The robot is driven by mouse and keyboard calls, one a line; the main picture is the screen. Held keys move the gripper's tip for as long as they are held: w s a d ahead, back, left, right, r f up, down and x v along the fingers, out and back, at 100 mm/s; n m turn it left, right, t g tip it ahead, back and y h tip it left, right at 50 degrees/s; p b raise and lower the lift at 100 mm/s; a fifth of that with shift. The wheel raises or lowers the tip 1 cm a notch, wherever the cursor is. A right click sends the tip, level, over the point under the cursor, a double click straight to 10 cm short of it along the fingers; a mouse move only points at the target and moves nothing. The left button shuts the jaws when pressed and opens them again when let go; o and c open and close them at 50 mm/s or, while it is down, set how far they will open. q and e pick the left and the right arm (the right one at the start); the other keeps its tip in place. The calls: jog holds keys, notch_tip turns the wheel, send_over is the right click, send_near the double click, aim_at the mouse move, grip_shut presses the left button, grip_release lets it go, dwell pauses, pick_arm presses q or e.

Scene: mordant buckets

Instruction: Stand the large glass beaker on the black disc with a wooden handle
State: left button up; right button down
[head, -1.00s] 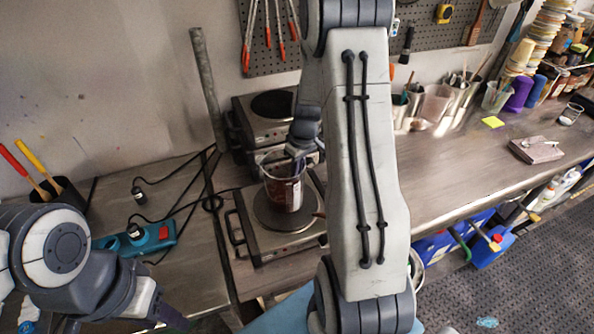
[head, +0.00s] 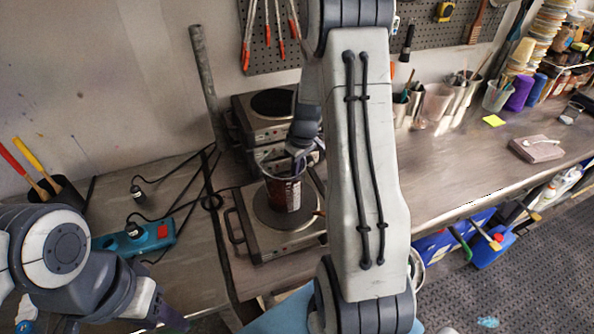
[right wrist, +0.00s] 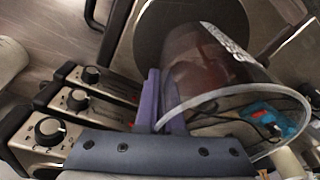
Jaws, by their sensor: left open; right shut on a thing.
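The large glass beaker (head: 284,192), dark red through its wall, is upright over a dark round disc (head: 258,219) on the front hot plate. My right gripper (head: 297,160) is shut on the beaker near its rim, partly hidden by my right arm. The right wrist view shows the beaker (right wrist: 205,72) at the gripper's finger with the disc (right wrist: 165,35) behind its base. A reddish-brown handle (right wrist: 283,38) shows beside the disc. I cannot tell whether the base touches the disc. My left gripper (head: 168,316) is open and empty at lower left, clear of the beaker.
The front hot plate (head: 252,245) has a handle on its left side. More hot plates (head: 262,125) are stacked behind it. A teal power strip (head: 150,240) with cables lies to the left. The bench to the right (head: 450,165) has free room.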

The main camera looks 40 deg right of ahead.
jog(key=shift+f, duration=0.2)
dwell(0.5)
jog(key=c, duration=1)
grip_release()
jog(key=shift+o, duration=0.2)
jog(key=r, duration=0.3)
jog(key=s+r+b, duration=0.1)
jog(key=r, duration=0.3)
jog(key=r+b, duration=0.1)
jog(key=r, duration=0.2)
jog(key=shift+s+d+r, duration=0.15)
jog(key=shift+s+r, duration=0.05)
jog(key=shift+s, duration=0.05)
